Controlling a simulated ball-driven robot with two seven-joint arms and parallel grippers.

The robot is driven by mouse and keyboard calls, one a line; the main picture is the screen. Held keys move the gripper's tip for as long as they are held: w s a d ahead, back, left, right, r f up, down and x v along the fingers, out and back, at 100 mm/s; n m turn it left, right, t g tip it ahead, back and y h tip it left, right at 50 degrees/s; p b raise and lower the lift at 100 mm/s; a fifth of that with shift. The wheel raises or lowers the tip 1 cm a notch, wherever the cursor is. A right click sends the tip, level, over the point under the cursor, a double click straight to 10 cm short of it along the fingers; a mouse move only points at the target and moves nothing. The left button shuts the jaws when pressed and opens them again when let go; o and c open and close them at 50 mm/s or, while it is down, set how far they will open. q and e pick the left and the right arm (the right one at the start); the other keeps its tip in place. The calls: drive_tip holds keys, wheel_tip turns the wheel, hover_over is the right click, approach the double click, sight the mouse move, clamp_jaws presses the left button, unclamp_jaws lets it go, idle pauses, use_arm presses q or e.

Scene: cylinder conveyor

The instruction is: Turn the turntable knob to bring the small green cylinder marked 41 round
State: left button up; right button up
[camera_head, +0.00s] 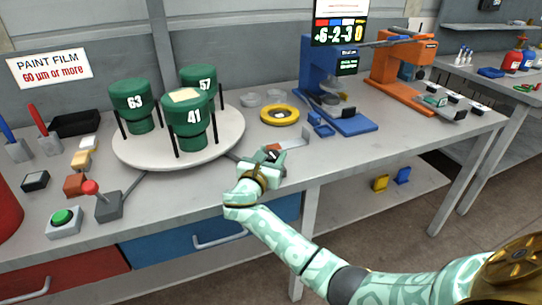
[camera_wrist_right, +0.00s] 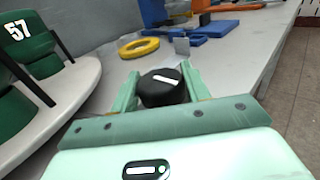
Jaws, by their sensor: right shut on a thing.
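The pale round turntable (camera_head: 225,142) carries green cylinders held between black posts. Cylinder 41 (camera_head: 190,120) stands at the front with a beige patch on its top. Cylinder 63 (camera_head: 131,104) is at the left and cylinder 57 (camera_head: 200,82) at the back; 57 shows partly in the wrist view (camera_wrist_right: 22,42). The black knob (camera_wrist_right: 163,87), with a white stripe on its top, sits between the fingers of my right gripper (camera_head: 274,155), which is shut on it at the table's front edge, right of the turntable. My left gripper is not in view.
A yellow ring (camera_head: 279,115) lies behind my right gripper, with a blue press (camera_head: 328,90) and an orange press (camera_head: 405,70) farther right. A red-knobbed lever (camera_head: 105,202) and a green button (camera_head: 63,220) are at the front left.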

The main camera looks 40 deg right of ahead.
idle(0.8)
drive_tip(key=o, duration=1)
drive_tip(key=shift+g, duration=0.3)
drive_tip(key=shift+s+a, duration=0.2)
drive_tip(key=shift+a, duration=0.2)
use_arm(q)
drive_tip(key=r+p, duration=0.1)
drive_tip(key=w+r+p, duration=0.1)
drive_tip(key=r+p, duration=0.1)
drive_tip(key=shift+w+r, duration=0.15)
use_arm(e)
drive_tip(key=v, duration=1.5)
drive_tip(key=shift+s+a+f, duration=0.1)
drive_tip(key=shift+a+f, duration=0.05)
drive_tip(key=shift+f, duration=0.15)
